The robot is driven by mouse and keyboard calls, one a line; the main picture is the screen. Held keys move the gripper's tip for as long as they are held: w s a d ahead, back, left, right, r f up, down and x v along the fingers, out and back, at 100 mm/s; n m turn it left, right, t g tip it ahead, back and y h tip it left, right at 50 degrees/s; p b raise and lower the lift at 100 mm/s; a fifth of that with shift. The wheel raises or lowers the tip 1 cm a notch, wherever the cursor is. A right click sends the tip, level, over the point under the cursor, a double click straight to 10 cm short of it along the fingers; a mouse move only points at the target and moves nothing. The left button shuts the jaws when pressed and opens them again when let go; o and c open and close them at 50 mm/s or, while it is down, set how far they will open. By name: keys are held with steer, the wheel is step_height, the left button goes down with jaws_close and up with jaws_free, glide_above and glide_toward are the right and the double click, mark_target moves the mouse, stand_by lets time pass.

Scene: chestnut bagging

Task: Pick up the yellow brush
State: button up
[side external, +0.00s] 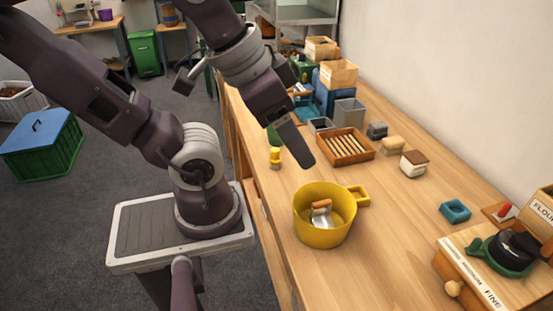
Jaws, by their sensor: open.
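My gripper (306,158) hangs over the bench, pointing down, in front of the wooden tray and above the back of the yellow pot. It is seen edge-on, so the gap between its fingers is hidden; nothing shows held in it. A small, bright yellow upright item (275,157) stands near the bench's left edge, left of the gripper. A yellowish-tan block (393,146) sits to the right of the tray, between a grey block and a brown-topped white block. I cannot tell for certain which of these is the yellow brush.
A yellow pot (318,230) holding a scoop-like tool stands at the front. The wooden tray (366,160) with light rods lies behind it. Grey bins (349,112) and boxes crowd the back. A teal item (455,211) lies at right; the bench between is clear.

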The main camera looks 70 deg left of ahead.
steer(key=shift+c, duration=0.2)
steer(key=shift+c, duration=1.2)
